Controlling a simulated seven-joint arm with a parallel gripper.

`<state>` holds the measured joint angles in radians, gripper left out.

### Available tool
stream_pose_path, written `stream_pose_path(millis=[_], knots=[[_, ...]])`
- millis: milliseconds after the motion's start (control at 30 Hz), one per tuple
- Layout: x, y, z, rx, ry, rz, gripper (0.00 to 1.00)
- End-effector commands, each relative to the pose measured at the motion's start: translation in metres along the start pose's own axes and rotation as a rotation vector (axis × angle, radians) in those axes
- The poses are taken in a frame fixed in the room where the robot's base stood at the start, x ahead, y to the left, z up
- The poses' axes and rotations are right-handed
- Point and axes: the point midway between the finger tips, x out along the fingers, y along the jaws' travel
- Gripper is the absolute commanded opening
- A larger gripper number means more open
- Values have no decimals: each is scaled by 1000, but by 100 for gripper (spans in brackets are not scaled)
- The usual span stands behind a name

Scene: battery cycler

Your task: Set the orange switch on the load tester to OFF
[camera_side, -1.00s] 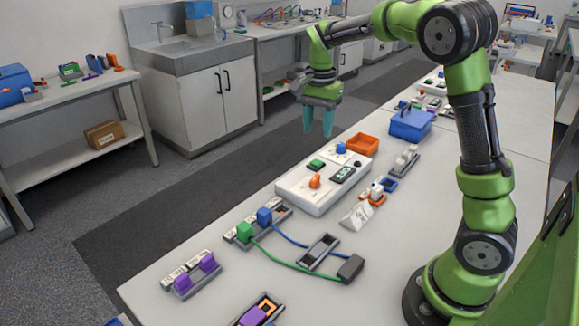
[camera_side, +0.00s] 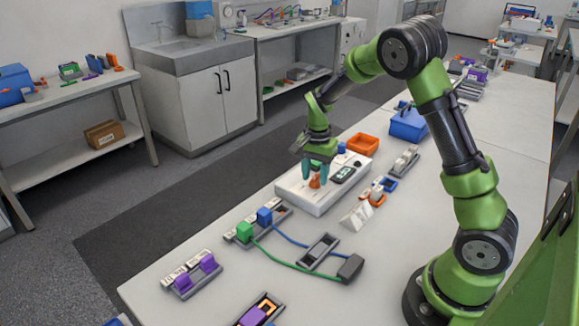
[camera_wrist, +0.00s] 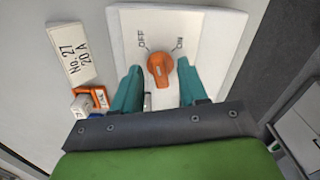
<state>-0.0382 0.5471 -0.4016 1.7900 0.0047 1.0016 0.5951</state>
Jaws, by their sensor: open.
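The load tester is a white box (camera_side: 318,205) on the bench; its panel (camera_wrist: 215,30) fills the top of the wrist view. On it is the orange rotary switch (camera_side: 315,182), which also shows in the wrist view (camera_wrist: 160,69). OFF is printed to the knob's upper left and ON to its upper right, each with a short line. I cannot tell surely which mark the knob points to. My gripper (camera_side: 315,173) is open, low over the box. In the wrist view its teal fingers (camera_wrist: 160,66) stand on either side of the knob, with gaps visible.
A display (camera_side: 343,174) sits beside the switch. An orange bin (camera_side: 362,144) and a blue box (camera_side: 410,125) stand behind the tester. A white label card (camera_side: 357,215) reads "No. 27 20 A" in the wrist view. Cabled connectors lie in front.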

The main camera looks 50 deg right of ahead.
Motion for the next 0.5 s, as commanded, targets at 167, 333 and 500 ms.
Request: stream_pose_path(millis=[167,333,500], knots=[[0,0,0,0,-1,0,36],[0,0,0,0,-1,1,10],[0,0,0,0,-1,0,0]])
